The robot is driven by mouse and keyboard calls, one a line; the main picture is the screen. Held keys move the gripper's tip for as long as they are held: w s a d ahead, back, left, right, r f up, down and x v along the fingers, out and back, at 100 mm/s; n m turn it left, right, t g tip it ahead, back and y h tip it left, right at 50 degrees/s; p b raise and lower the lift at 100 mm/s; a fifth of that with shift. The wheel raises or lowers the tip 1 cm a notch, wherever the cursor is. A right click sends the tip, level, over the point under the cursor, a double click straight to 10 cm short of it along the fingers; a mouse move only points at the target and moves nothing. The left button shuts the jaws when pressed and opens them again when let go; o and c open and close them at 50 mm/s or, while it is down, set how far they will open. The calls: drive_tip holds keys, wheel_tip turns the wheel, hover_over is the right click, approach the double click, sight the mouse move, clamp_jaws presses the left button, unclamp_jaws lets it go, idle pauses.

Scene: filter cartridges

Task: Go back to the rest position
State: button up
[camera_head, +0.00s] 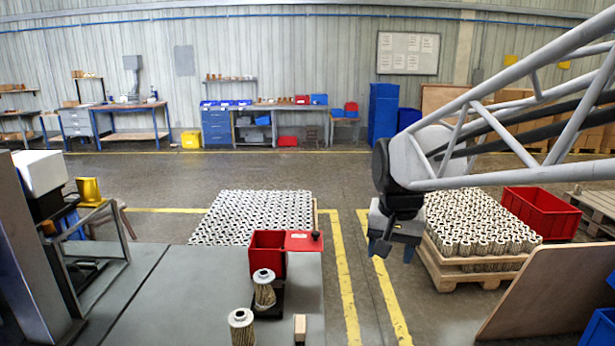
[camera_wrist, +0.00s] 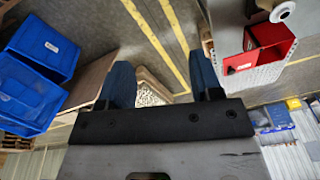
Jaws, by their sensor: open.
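My gripper (camera_head: 381,248) hangs in the air in the head view, right of the grey bench (camera_head: 130,290) and in front of the right pallet of cartridges. In the wrist view its two blue fingers (camera_wrist: 162,85) are apart with nothing between them. One filter cartridge (camera_head: 264,290) stands in a dark holder on the bench. Another cartridge (camera_head: 241,328) stands at the bench's front edge. A red bin (camera_head: 267,256) with a red plate beside it is at the bench's far right corner; the bin also shows in the wrist view (camera_wrist: 270,45).
Cartridges cover a left pallet (camera_head: 316,215) and fill a right wooden pallet (camera_head: 450,272). A red crate (camera_head: 541,215) stands behind the right one. A brown board (camera_head: 550,293) leans at the lower right, near blue bins (camera_head: 598,330). A small wooden block (camera_head: 300,328) is on the bench.

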drive_tip(key=s+d+f+n, duration=0.1)
drive_tip(key=s+f, duration=0.2)
drive_tip(key=s, duration=0.7)
drive_tip(key=s+d+f+n, duration=0.1)
drive_tip(key=s+f+n, duration=0.1)
drive_tip(key=s, duration=0.8)
drive_tip(key=shift+d+f+t, duration=0.4)
drive_tip(key=shift+f, duration=0.15)
